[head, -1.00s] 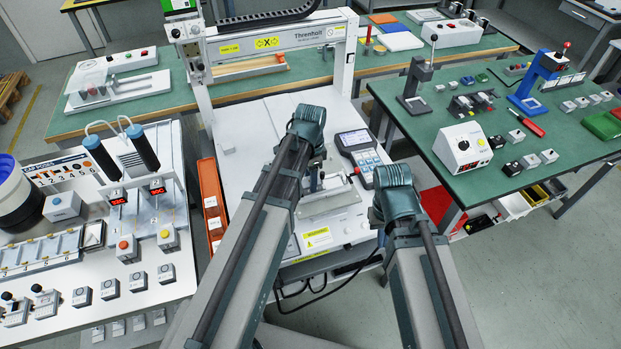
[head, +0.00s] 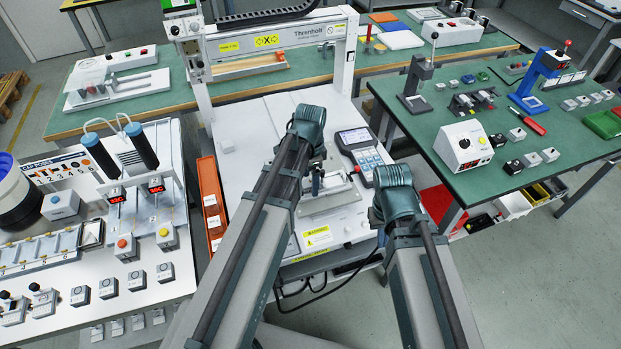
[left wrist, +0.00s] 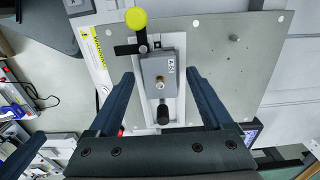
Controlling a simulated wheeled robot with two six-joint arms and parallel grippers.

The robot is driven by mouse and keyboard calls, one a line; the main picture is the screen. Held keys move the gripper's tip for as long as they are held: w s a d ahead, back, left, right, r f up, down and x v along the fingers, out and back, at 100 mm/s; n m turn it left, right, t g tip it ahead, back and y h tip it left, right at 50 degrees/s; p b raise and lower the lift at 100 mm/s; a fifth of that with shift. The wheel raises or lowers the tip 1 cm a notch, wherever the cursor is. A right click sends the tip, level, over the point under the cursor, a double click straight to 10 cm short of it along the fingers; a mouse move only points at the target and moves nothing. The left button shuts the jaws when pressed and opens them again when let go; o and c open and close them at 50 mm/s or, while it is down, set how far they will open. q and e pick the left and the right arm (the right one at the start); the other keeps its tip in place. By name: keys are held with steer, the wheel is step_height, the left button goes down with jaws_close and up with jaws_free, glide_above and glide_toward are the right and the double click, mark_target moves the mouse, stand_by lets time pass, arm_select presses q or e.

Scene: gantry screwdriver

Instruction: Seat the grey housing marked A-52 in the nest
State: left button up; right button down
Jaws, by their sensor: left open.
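In the left wrist view the grey housing (left wrist: 158,68), with a label and a brass-coloured fitting on top, lies over the light nest (left wrist: 180,102) on a grey plate (left wrist: 235,75). I cannot tell whether the housing sits fully down. A black clamp with a yellow knob (left wrist: 136,18) is at its upper left end, and a black knob (left wrist: 163,114) is at its lower end. My left gripper (left wrist: 160,77) is open, one finger on each side of the housing, with gaps showing. My right gripper does not show.
The gantry frame (head: 345,75) stands over the white machine bed. A handheld pendant (head: 361,150) lies right of the plate, and an orange bin (head: 210,195) stands at the left. Benches with fixtures flank both sides. My right arm reaches in near the pendant.

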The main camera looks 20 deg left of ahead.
mark_target(310, 180)
arm_select(q)
steer(key=shift+r, duration=0.15)
step_height(310, 180, up, 14)
steer(key=p, duration=1.3)
steer(key=shift+f+p, duration=0.25)
steer(key=shift+p, duration=0.15)
steer(key=s+d+n+y, duration=0.1)
steer(key=s+d+n, duration=0.6)
steer(key=s+d, duration=0.3)
steer(key=s, duration=0.4)
steer(key=shift+s+d, duration=0.15)
steer(key=shift+d, duration=0.05)
